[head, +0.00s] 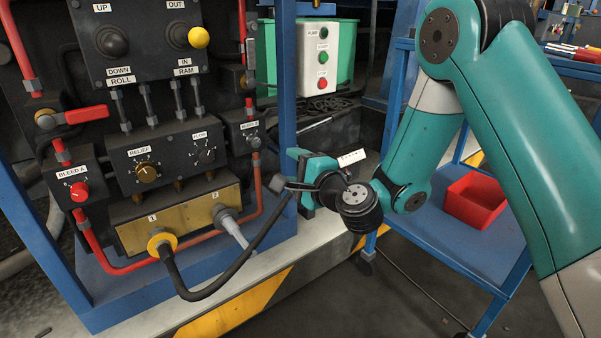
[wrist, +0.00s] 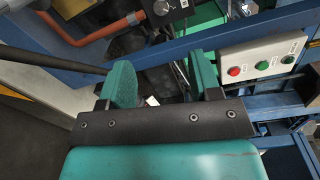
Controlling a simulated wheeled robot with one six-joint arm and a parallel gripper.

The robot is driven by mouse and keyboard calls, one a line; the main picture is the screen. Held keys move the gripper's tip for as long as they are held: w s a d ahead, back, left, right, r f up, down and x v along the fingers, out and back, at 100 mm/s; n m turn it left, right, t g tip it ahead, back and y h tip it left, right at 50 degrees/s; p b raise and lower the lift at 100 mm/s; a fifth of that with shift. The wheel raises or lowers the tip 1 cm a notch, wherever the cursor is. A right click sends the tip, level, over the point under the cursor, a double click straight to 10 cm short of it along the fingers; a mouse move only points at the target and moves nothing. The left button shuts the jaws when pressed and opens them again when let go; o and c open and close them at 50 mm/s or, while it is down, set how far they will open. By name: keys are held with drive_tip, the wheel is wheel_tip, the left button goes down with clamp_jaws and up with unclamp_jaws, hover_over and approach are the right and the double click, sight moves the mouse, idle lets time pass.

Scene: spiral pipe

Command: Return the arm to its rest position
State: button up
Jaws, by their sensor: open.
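My gripper (head: 300,182) is at the middle of the head view, in front of the blue frame post and to the right of the hydraulic panel (head: 145,60). My arm reaches in from the right. In the wrist view the two teal fingers of my gripper (wrist: 163,80) stand apart with nothing between them. A black hose (head: 205,294) runs from the yellow-ringed port 1 (head: 160,243) and curves up toward my gripper. In the wrist view the hose (wrist: 50,60) passes by the left finger; I cannot tell whether they touch. Its far end is unclear.
A grey fitting (head: 228,222) sits at port 2. A button box (head: 316,58) stands behind my gripper and shows at right in the wrist view (wrist: 262,58). A blue cart (head: 430,233) with a red bin (head: 474,200) is at the right, under my arm. Open floor lies in front.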

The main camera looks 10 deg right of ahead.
drive_tip(key=shift+s+d, duration=0.25)
drive_tip(key=shift+d, duration=0.1)
drive_tip(key=shift+d, duration=0.1)
drive_tip(key=s+a+r+n+g+y+p, duration=0.5)
drive_tip(key=s+a+r+n+g, duration=0.45)
drive_tip(key=s+n, duration=0.35)
drive_tip(key=s+d+r+n+g+h+p, duration=0.25)
drive_tip(key=s+d+n+h, duration=0.2)
drive_tip(key=s, duration=0.45)
drive_tip(key=s+d+r+n+g+h+p, duration=0.25)
drive_tip(key=s+d+n+g, duration=0.2)
drive_tip(key=s, duration=0.45)
wheel_tip(320, 180, up, 38)
drive_tip(key=d+p, duration=0.1)
drive_tip(key=p, duration=3.6)
drive_tip(key=shift+s+d+n+h, duration=0.15)
drive_tip(key=shift+s+n+h, duration=0.15)
drive_tip(key=shift+s+n, duration=0.1)
drive_tip(key=shift+t, duration=0.25)
